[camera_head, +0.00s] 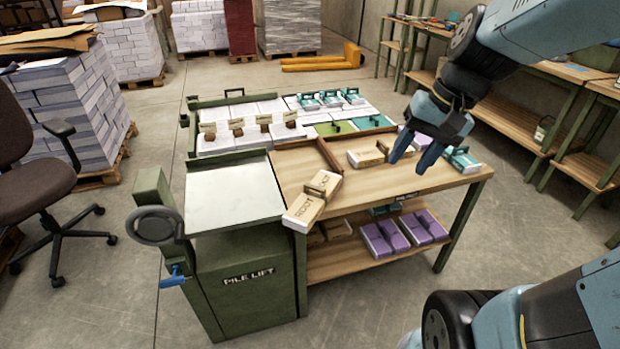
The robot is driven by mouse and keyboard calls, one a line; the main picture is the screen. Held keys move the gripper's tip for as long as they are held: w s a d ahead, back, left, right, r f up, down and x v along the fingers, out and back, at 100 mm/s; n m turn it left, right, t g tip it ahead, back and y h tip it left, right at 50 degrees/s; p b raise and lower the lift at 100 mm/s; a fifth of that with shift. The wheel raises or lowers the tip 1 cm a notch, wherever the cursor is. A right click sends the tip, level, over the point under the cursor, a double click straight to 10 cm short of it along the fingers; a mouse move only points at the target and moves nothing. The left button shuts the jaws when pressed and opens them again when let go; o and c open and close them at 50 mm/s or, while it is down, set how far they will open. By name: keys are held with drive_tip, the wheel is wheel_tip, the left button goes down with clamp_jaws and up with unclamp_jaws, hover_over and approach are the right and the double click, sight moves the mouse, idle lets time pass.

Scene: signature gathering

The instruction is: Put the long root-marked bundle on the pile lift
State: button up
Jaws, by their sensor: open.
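The long tan bundle with ROOT lettering (303,211) lies diagonally at the bench's near left corner, with a dark-edged band or handle across its middle. Its near end reaches past the bench edge beside the pile lift. The pile lift (235,195) is a green cabinet with a bare pale top plate, left of the bench. My gripper (408,165) is open and empty above the right part of the bench, well to the right of the ROOT bundle. Another tan bundle (365,157) lies just left of my fingers.
The wooden bench (400,183) has a raised wooden divider (328,152). Teal bundles (463,158) lie at its right end. Behind is a rack of white stacks with brown-handled (237,127) and teal pieces. Purple bundles (385,240) sit on the lower shelf. A handwheel (155,226) projects left of the lift.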

drive_tip(key=w+a+f+m+g+y, duration=0.3)
drive_tip(key=w+a+f+m+y, duration=0.15)
drive_tip(key=w+f, duration=0.2)
drive_tip(key=m+t+y, duration=0.8)
drive_tip(key=m+t, duration=0.3)
drive_tip(key=m, duration=0.6)
approach(315, 187)
drive_tip(key=x, duration=1)
drive_tip(key=shift+a+f, duration=0.1)
drive_tip(key=shift+f, duration=0.05)
drive_tip(key=shift+c, duration=0.5)
clamp_jaws()
